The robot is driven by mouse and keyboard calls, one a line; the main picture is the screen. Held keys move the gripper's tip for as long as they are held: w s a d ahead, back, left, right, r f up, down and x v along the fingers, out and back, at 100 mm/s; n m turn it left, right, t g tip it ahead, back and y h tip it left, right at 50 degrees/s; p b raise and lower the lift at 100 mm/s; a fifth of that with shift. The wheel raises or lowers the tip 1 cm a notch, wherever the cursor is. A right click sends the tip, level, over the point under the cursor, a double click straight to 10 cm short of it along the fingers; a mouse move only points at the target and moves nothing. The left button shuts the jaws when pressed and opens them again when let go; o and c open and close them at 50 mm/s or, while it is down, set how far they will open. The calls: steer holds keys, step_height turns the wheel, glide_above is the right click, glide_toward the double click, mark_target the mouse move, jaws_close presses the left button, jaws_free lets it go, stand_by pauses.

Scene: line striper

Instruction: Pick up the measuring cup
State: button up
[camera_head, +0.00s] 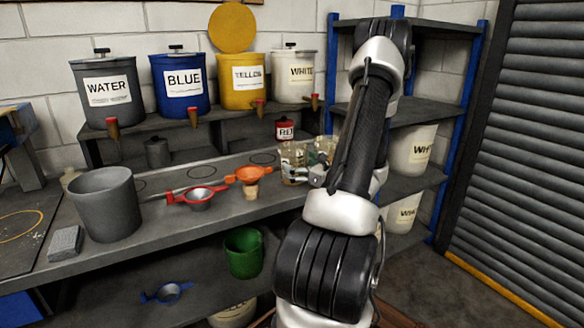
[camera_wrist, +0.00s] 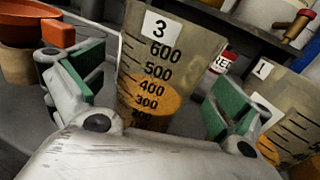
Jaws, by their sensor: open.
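A clear measuring cup (camera_wrist: 165,65) marked 3, with a scale up to 600, stands upright between the fingers of my gripper (camera_wrist: 155,88) in the wrist view. Orange-yellow colour shows in its lower part. The green-padded fingers are open, one on each side; I cannot tell whether either touches it. A second measuring cup (camera_wrist: 288,105), marked 1, stands to the right, beyond the right finger. In the head view, clear cups (camera_head: 291,152) stand at the bench's right end, partly hidden by my gripper (camera_head: 314,176) and arm.
A red-labelled can (camera_wrist: 222,63) stands behind the cups. An orange funnel (camera_head: 252,174), a red strainer (camera_head: 196,195) and a grey bucket (camera_head: 105,205) stand left on the bench (camera_head: 215,225). Labelled paint tubs with taps, such as the white one (camera_head: 293,78), line the raised shelf behind.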

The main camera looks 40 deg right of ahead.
steer(key=w, duration=0.3)
steer(key=shift+w, duration=0.4)
steer(key=shift+c, duration=0.2)
steer(key=c, duration=1)
steer(key=shift+c, duration=1)
steer(key=shift+r, duration=0.1)
